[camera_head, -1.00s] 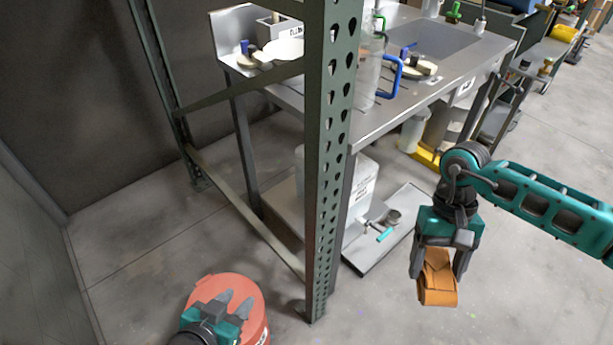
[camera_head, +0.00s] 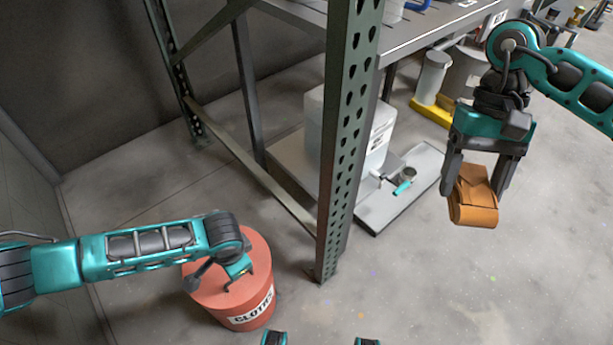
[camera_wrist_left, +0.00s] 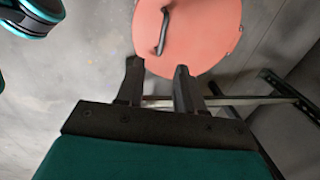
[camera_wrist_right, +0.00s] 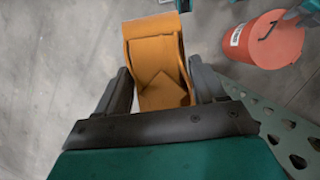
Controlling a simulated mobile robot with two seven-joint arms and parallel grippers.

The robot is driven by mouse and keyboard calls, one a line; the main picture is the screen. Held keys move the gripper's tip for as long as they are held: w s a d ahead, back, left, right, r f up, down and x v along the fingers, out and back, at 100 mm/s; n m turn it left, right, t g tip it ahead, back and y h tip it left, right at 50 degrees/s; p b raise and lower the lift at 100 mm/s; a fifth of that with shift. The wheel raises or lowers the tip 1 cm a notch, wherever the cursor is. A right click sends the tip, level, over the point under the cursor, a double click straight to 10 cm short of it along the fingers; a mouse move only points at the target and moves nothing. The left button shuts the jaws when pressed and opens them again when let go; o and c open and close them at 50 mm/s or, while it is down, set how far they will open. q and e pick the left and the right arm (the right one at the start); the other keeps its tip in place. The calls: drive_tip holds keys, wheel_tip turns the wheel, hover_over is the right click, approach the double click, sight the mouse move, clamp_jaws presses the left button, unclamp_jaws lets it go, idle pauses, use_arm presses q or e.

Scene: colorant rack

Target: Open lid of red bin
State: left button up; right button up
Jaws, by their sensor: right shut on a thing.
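The red bin (camera_head: 243,310), labelled "CLOTHS", stands on the floor at the lower left in the head view, with its round lid (camera_head: 258,252) on. In the left wrist view the lid (camera_wrist_left: 210,30) carries a dark bar handle (camera_wrist_left: 162,32). My left gripper (camera_wrist_left: 158,80) is open and empty, its fingertips pointing at the lid near the handle; contact cannot be told. In the head view my left wrist partly hides lid and gripper. My right gripper (camera_head: 474,185) is shut on a folded orange cloth (camera_head: 474,203), which also shows in the right wrist view (camera_wrist_right: 155,60).
A green perforated rack post (camera_head: 345,150) stands just right of the bin. A dark wall (camera_head: 90,90) is at the left. The floor at lower right is clear.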

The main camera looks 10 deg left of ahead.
drive_tip(key=shift+f, duration=0.15)
use_arm(q)
drive_tip(key=b, duration=0.6)
hover_over(240, 285)
wheel_tip(240, 285, down, 12)
drive_tip(key=shift+w+r, duration=0.1)
use_arm(e)
wheel_tip(240, 285, down, 6)
drive_tip(key=shift+r, duration=0.25)
use_arm(q)
clamp_jaws()
idle(0.4)
